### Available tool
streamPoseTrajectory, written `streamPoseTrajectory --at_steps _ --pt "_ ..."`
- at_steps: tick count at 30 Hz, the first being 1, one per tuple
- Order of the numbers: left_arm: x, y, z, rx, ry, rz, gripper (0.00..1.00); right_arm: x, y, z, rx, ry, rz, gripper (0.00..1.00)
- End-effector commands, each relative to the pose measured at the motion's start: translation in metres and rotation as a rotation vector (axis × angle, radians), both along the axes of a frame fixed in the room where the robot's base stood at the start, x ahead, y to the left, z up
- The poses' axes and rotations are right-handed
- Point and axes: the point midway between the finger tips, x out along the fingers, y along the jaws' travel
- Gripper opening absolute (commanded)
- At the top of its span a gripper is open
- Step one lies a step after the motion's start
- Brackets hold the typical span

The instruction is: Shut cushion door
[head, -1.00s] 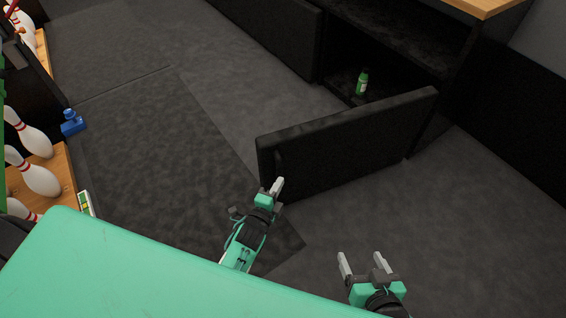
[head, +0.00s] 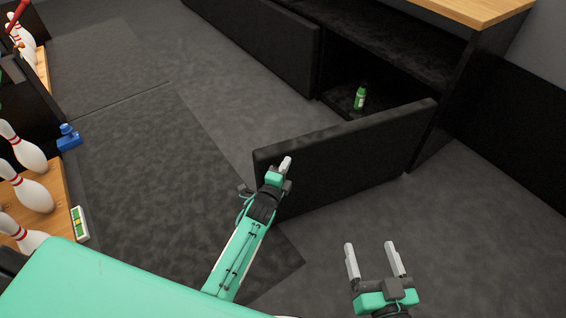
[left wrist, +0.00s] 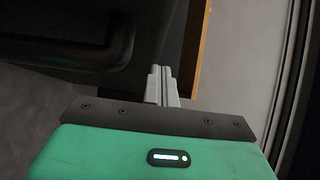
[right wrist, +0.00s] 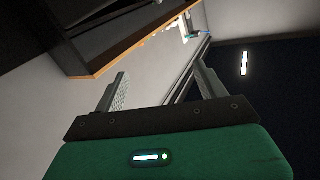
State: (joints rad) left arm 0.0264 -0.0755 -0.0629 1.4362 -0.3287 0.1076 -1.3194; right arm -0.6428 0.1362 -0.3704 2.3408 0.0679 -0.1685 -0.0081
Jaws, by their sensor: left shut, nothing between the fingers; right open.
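The black cushion door (head: 350,150) stands swung open from the low cabinet (head: 455,100), its free end toward me and its far end by the cabinet's right side. The opening behind it shows a dark interior. My left gripper (head: 284,168) is shut and empty, in front of the door's outer face near its free end. Whether it touches the door cannot be told. It also shows in the left wrist view (left wrist: 162,84), beside a dark panel. My right gripper (head: 374,262) is open and empty over the floor, right of the left gripper; it also shows in the right wrist view (right wrist: 160,85).
A green bottle (head: 360,98) stands inside the open cabinet. White bowling pins (head: 25,190) and a blue object (head: 69,138) are at the left. Grey floor (head: 470,230) is clear at the right.

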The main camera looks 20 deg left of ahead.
Motion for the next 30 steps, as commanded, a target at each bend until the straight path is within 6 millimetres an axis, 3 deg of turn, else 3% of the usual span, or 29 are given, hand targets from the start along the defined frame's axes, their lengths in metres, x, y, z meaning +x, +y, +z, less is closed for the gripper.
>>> streamPoseTrajectory --at_steps 6,25,30 --pt "0.014 0.011 -0.001 -0.002 0.001 -0.001 0.00 0.007 -0.004 0.016 0.020 -0.082 -0.017 0.73" --pt "0.021 0.021 -0.001 0.003 0.000 -0.013 0.00 0.009 -0.006 0.023 0.031 -0.124 -0.025 0.73" --pt "0.033 0.040 -0.001 0.006 0.000 -0.038 0.00 0.017 -0.013 0.047 0.061 -0.249 -0.051 0.73"
